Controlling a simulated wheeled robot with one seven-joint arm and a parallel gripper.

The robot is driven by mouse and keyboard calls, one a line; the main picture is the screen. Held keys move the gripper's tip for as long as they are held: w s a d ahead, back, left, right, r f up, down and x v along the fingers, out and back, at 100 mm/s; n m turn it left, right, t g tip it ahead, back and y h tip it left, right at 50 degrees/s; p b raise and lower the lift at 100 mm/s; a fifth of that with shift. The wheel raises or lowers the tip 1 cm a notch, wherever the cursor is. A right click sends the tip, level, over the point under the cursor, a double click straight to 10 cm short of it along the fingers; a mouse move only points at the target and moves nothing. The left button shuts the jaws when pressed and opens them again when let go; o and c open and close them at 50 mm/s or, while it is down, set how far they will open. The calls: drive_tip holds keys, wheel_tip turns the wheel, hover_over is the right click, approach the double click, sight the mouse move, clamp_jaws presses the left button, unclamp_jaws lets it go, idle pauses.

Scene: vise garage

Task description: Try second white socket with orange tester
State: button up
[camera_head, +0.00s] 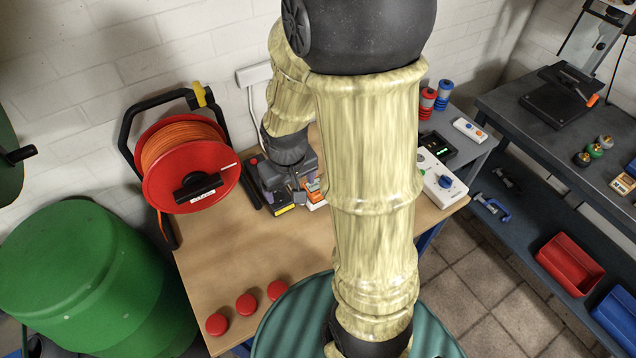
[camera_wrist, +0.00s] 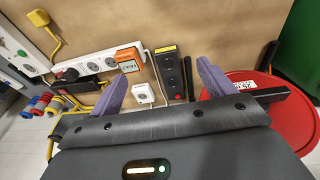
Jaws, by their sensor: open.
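The orange tester (camera_wrist: 128,63) sits at the right end of the white socket strip (camera_wrist: 88,70) in the wrist view; whether it is fully seated I cannot tell. In the head view the tester (camera_head: 314,186) shows beside my gripper, and my arm hides most of the strip.
A black strip with a yellow end (camera_wrist: 172,75) and a white single socket (camera_wrist: 143,93) lie near my fingers. The red cable reel (camera_head: 190,165) stands left. Three red discs (camera_head: 246,304) lie at the bench's front, with clear wood behind them.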

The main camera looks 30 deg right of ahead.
drive_tip(key=w+d+f+g+p, duration=0.1)
drive_tip(key=w+d+f+p, duration=0.1)
drive_tip(key=w+d+p, duration=0.45)
drive_tip(key=g+p, duration=0.1)
drive_tip(key=p, duration=0.4)
hover_over(315, 185)
drive_tip(key=shift+y, duration=0.3)
wheel_tip(315, 185, down, 6)
drive_tip(key=shift+r, duration=0.25)
drive_tip(key=shift+f, duration=0.15)
drive_tip(key=shift+f, duration=0.1)
wheel_tip(315, 185, down, 9)
drive_tip(key=b, duration=0.7)
drive_tip(key=c, duration=1.6)
drive_tip(key=shift+r+p, duration=2.25)
drive_tip(key=shift+r, duration=0.9)
